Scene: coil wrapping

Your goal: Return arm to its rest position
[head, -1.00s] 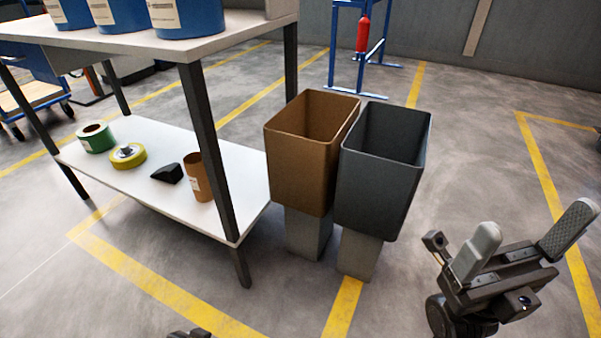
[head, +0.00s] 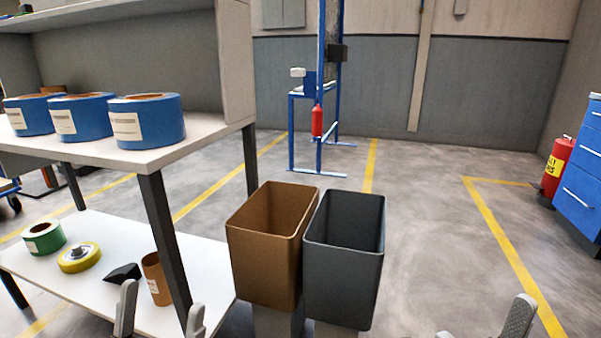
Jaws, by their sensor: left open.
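My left gripper (head: 160,318) shows at the bottom left, its two grey fingers upright, apart and empty. In the picture it overlaps the lower shelf of the shelving unit. My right gripper (head: 482,328) shows at the bottom right edge. Its two fingertips are wide apart with nothing between them, over bare floor. The wrists and arms of both grippers are below the picture edge.
A brown bin (head: 265,265) and a dark grey bin (head: 343,270) stand between my grippers. The shelving unit (head: 215,140) at left holds blue rolls (head: 145,122) and, lower, a green roll (head: 44,238).

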